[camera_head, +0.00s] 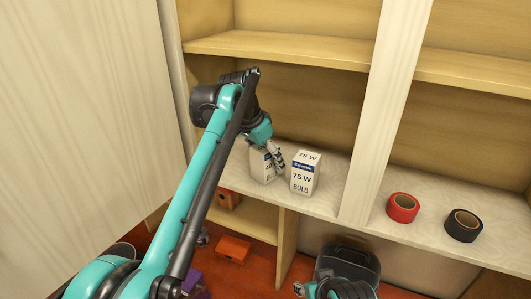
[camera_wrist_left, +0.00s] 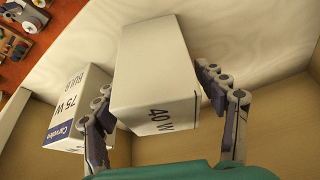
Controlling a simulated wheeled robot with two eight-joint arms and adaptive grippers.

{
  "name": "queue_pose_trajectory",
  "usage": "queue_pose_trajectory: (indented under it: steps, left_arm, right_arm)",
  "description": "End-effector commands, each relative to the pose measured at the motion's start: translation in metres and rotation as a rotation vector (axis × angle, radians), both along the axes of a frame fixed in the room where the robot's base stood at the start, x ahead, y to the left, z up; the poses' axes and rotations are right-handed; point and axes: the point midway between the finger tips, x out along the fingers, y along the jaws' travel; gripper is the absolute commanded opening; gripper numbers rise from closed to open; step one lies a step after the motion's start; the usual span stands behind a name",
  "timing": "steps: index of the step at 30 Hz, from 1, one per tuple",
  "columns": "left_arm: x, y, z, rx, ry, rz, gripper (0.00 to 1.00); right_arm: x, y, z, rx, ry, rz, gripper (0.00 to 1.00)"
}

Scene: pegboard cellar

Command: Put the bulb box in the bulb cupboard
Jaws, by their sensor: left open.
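A white bulb box marked 40 W (camera_head: 259,165) stands on the pale shelf of the open wooden cupboard (camera_head: 329,180). A second white box marked 75 W (camera_head: 305,174) stands just to its right. My left gripper (camera_head: 275,157) is open at the 40 W box and partly hides it. In the left wrist view its fingers (camera_wrist_left: 153,88) lie on either side of the 40 W box (camera_wrist_left: 155,60), with the 75 W box (camera_wrist_left: 78,105) behind the left finger. Part of my right arm (camera_head: 340,290) shows at the bottom edge; its fingers are not clear.
A red tape roll (camera_head: 402,207) and a black tape roll (camera_head: 463,225) lie on the shelf right of the upright divider (camera_head: 385,110). A higher shelf (camera_head: 280,48) runs above the boxes. A pale panel (camera_head: 80,120) stands at the left. Orange blocks (camera_head: 233,249) sit below.

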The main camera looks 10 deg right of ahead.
Motion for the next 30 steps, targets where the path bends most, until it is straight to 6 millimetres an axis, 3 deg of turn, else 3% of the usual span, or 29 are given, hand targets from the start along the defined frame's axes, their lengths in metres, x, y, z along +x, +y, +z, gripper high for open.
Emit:
queue_pose_trajectory:
  steps: [5, 12, 18, 30]
  left_arm:
    - [-0.005, 0.008, 0.022, 0.000, 0.001, 0.002, 0.71]
    - [-0.016, 0.025, 0.073, 0.000, 0.000, 0.001, 0.71]
    - [-0.023, 0.035, 0.104, 0.000, 0.000, 0.001, 0.71]
    - [-0.026, 0.043, 0.113, 0.000, -0.002, 0.015, 0.71]
  right_arm:
    - [0.000, 0.000, -0.001, 0.000, 0.000, 0.000, 0.40]
    - [0.000, 0.000, 0.003, 0.000, 0.000, 0.000, 0.40]
    - [0.000, 0.000, 0.012, 0.000, 0.000, 0.000, 0.40]
    - [0.000, 0.000, 0.014, 0.000, 0.000, 0.000, 0.40]
